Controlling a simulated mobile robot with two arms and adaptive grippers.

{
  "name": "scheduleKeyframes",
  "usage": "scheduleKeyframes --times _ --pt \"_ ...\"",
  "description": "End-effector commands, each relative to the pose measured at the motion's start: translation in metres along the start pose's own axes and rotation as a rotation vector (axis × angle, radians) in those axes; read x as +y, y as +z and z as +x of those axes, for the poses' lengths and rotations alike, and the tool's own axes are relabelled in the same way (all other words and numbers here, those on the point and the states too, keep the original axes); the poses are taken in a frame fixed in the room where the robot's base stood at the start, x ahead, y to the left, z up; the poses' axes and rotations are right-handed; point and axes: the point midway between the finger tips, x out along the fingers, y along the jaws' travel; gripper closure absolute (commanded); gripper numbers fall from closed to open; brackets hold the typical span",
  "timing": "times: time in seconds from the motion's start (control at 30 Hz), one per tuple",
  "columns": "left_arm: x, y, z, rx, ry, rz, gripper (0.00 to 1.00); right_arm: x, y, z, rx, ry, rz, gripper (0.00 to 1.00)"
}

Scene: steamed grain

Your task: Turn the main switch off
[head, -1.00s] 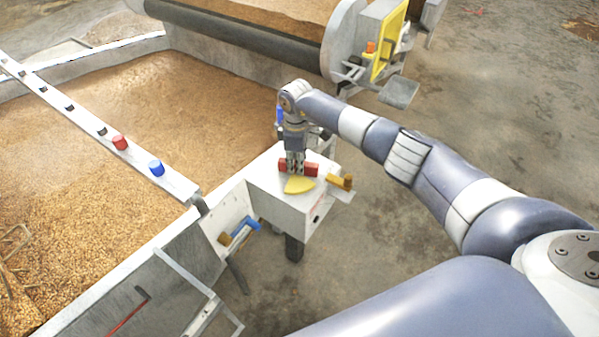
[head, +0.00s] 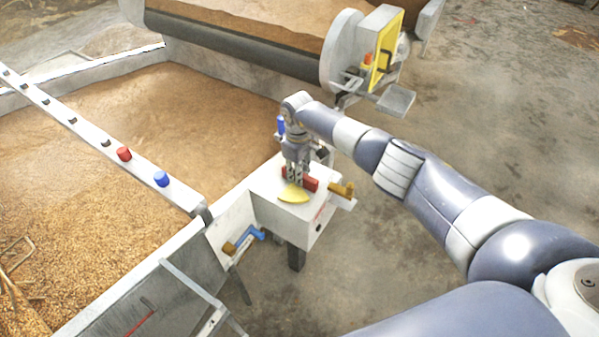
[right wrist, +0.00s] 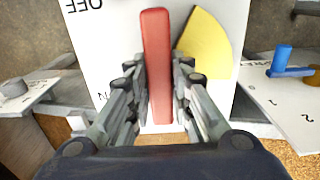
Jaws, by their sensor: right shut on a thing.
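The main switch has a red handle (head: 312,184) on top of a white box (head: 262,192), with a yellow wedge (head: 293,194) beside it. In the right wrist view the red handle (right wrist: 157,60) stands nearly vertical between my fingers, with the yellow wedge (right wrist: 208,45) to its right. An upside-down OFF label (right wrist: 84,5) shows at the upper left; an N shows lower, partly hidden by a finger. My right gripper (head: 295,177) reaches down onto the box and is shut on the red handle (right wrist: 158,88). My left gripper is out of view.
A grain bed (head: 150,110) lies left of the box, with a rail (head: 90,135) bearing red and blue knobs. A blue lever (head: 250,237) sits below the box's left side. A roller machine (head: 345,45) stands behind. Open floor (head: 480,120) lies right.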

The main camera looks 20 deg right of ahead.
Motion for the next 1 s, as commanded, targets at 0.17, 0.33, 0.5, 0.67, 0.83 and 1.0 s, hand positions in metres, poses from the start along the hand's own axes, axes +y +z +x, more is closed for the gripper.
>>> scheduleKeyframes --times 0.17,0.33,0.5,0.67,0.83,1.0 --pt "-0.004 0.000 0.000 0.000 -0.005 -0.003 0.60 0.000 -0.001 0.000 0.003 -0.001 0.008 1.00" --pt "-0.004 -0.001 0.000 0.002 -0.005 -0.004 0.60 0.000 0.000 0.000 0.002 -0.001 0.006 0.60" --pt "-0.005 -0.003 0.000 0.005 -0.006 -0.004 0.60 0.000 0.000 0.000 0.002 -0.001 0.005 0.60" --pt "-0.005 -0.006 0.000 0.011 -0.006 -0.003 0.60 0.001 0.000 -0.002 0.002 0.000 0.003 0.60" --pt "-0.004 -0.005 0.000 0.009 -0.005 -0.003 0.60 0.001 -0.001 -0.021 0.005 0.001 0.003 0.60" --pt "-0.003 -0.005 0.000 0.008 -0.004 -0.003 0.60 0.002 -0.001 -0.058 0.006 0.003 0.002 0.60"
